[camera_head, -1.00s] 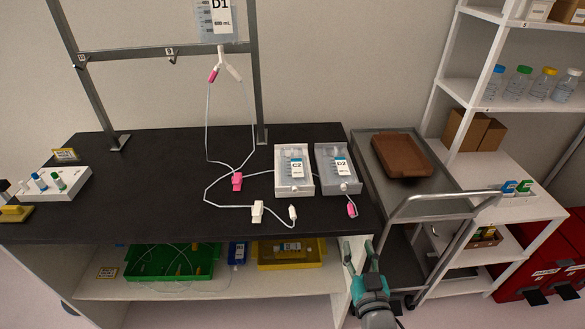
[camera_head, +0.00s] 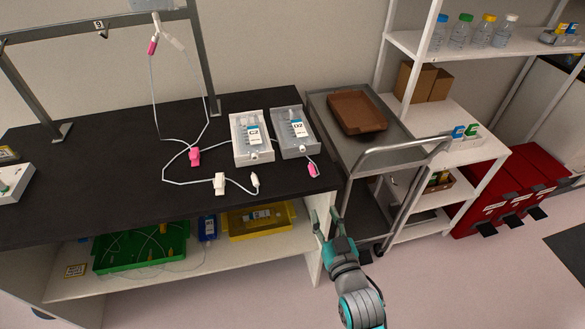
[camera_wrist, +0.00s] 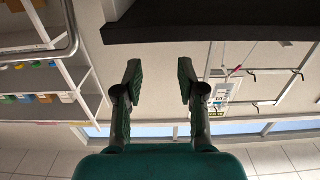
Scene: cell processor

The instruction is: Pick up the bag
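A bag (camera_head: 150,4) hangs from the metal frame, cut off by the top edge of the head view. It also shows in the wrist view (camera_wrist: 222,92), beyond my gripper. Bag C2 (camera_head: 254,133) and bag D2 (camera_head: 299,128) lie in two side-by-side trays on the black bench, each mostly hidden by its tray and label. White tubing (camera_head: 172,181) with pink and white clamps runs across the bench. My gripper (camera_head: 326,222) is in front of the bench's right end, apart from all bags. Its fingers are apart and empty in the wrist view (camera_wrist: 159,72).
A metal cart (camera_head: 322,108) with a brown tray (camera_head: 358,111) stands right of the bench (camera_head: 100,160). White shelves (camera_head: 470,128) with bottles and red bins (camera_head: 520,180) are further right. A green tray (camera_head: 112,262) and a yellow tray (camera_head: 232,232) sit below the bench top.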

